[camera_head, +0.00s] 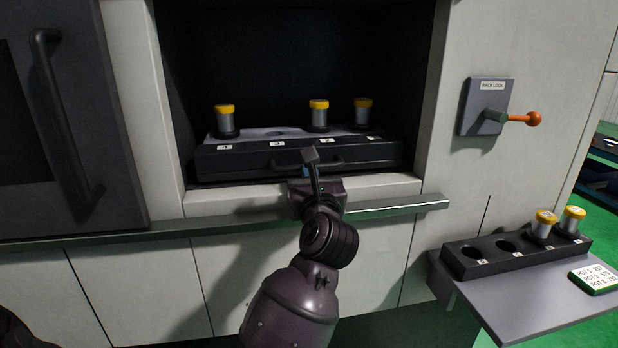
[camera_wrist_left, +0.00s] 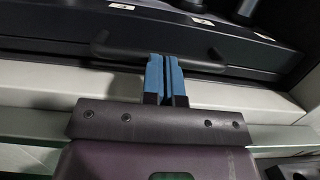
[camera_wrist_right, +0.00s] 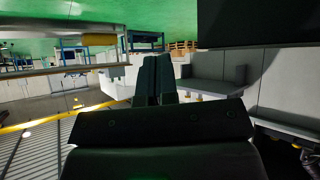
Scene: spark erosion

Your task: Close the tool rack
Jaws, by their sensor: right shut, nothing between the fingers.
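The tool rack (camera_head: 235,162) is a dark drawer-like tray in the recess of the machine. It carries several numbered places, with three yellow-capped pots (camera_head: 319,115) standing in it and one place empty. Its front bears a dark bar handle (camera_wrist_left: 208,62). My left gripper (camera_head: 311,165) is at the middle of the rack front. In the left wrist view its blue fingers (camera_wrist_left: 165,75) are together, their tips overlapping the handle; whether they touch it I cannot tell. My right gripper (camera_wrist_right: 155,80) is shut and empty, away from the rack, and shows only in its own wrist view.
A rack lock plate (camera_head: 484,107) with an orange-knobbed lever (camera_head: 533,118) is on the wall at right. A side shelf (camera_head: 520,304) holds a black holder (camera_head: 478,264) with two yellow-capped pots and a label card (camera_head: 594,279). A metal rail (camera_head: 395,207) runs below the recess.

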